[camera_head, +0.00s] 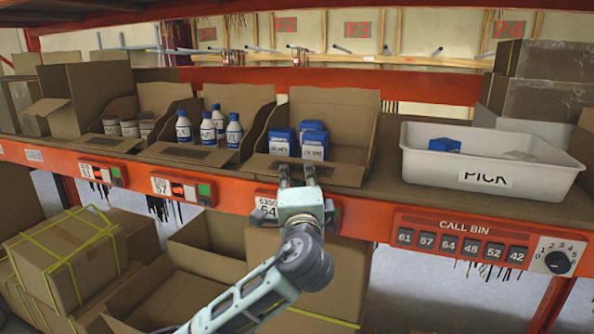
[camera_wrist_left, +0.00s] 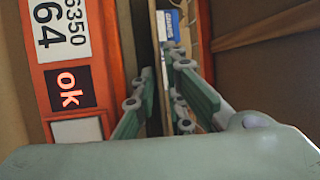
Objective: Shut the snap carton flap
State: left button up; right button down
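The open brown carton (camera_head: 364,135) at bay 64 stands on the shelf with its back panel (camera_head: 335,108) upright. Its low front flap (camera_head: 345,173) lies outward toward the shelf edge. Several blue-and-white boxes (camera_head: 315,146) stand inside; a blue box also shows in the left wrist view (camera_wrist_left: 172,24). In the left wrist view the fingers (camera_wrist_left: 158,62) point toward the carton. Whether they touch the flap is unclear. My right gripper is out of view.
The orange shelf rail (camera_head: 372,224) runs below the carton. Cartons with white bottles (camera_head: 208,130) and jars (camera_head: 130,127) stand to the left. A white PICK tote (camera_head: 540,180) stands to the right. Bare shelf (camera_head: 390,190) lies between carton and tote.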

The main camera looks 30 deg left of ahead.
pick_arm(q)
jog(key=shift+w+a+r, duration=0.1)
jog(key=shift+w+a, duration=0.1)
jog(key=shift+w, duration=0.1)
grip_shut()
dwell(0.4)
